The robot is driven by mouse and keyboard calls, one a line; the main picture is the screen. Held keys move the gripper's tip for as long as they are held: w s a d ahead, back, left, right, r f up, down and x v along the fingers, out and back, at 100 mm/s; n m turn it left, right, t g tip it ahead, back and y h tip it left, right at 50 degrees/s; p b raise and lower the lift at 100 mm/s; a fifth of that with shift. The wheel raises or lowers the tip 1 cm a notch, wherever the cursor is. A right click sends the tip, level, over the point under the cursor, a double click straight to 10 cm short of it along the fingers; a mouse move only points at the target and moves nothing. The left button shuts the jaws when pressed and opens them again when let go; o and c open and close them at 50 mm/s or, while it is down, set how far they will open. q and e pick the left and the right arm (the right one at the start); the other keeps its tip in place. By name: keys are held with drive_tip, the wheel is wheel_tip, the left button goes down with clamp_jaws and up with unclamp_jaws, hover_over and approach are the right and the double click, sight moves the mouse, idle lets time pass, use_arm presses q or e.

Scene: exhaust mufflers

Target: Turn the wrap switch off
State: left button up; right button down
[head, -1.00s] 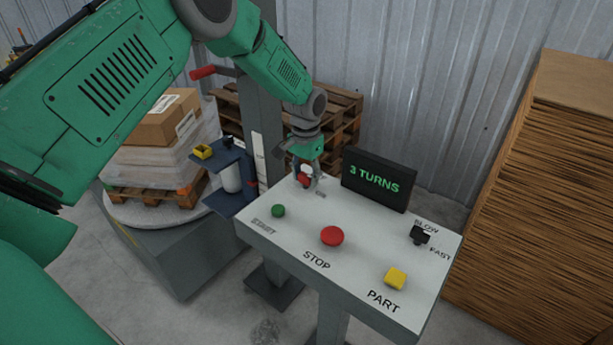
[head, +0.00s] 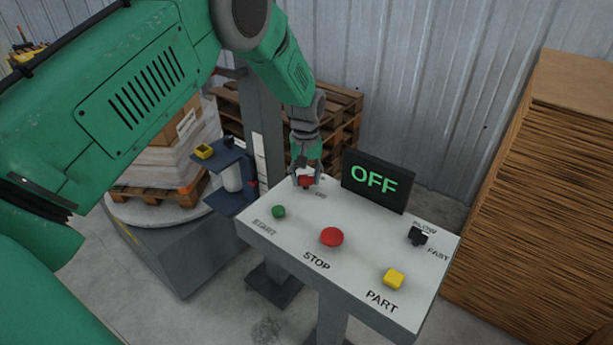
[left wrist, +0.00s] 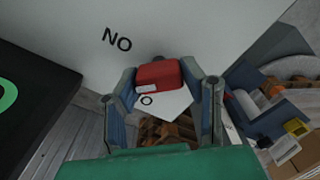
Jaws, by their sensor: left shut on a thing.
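The wrap switch (head: 306,182) is a red knob at the far left corner of the white control panel. The display (head: 374,181) behind the panel reads OFF in green. My left gripper (head: 305,173) reaches down onto the knob and is shut on it. In the left wrist view, the red knob (left wrist: 158,75) sits between the fingertips of my left gripper (left wrist: 163,82), with an upside-down ON label beside it. The label at the knob's other side is mostly hidden. My right gripper is not in view.
The control panel (head: 350,268) also carries a green START button (head: 278,211), a red STOP button (head: 331,237), a yellow PART button (head: 394,278) and a black SLOW/FAST switch (head: 418,236). A wrapped pallet load (head: 150,165) stands at left. A tall brown stack (head: 545,190) is at right.

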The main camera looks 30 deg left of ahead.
sight(306, 175)
use_arm(q)
drive_tip(key=n, duration=0.4)
drive_tip(key=shift+n, duration=0.3)
drive_tip(key=shift+w+r+n, duration=0.1)
drive_tip(key=shift+n, duration=2.1)
drive_tip(key=o, duration=1.1)
drive_tip(key=shift+o, duration=0.2)
wheel_tip(306, 175, up, 12)
drive_tip(key=shift+f, duration=0.2)
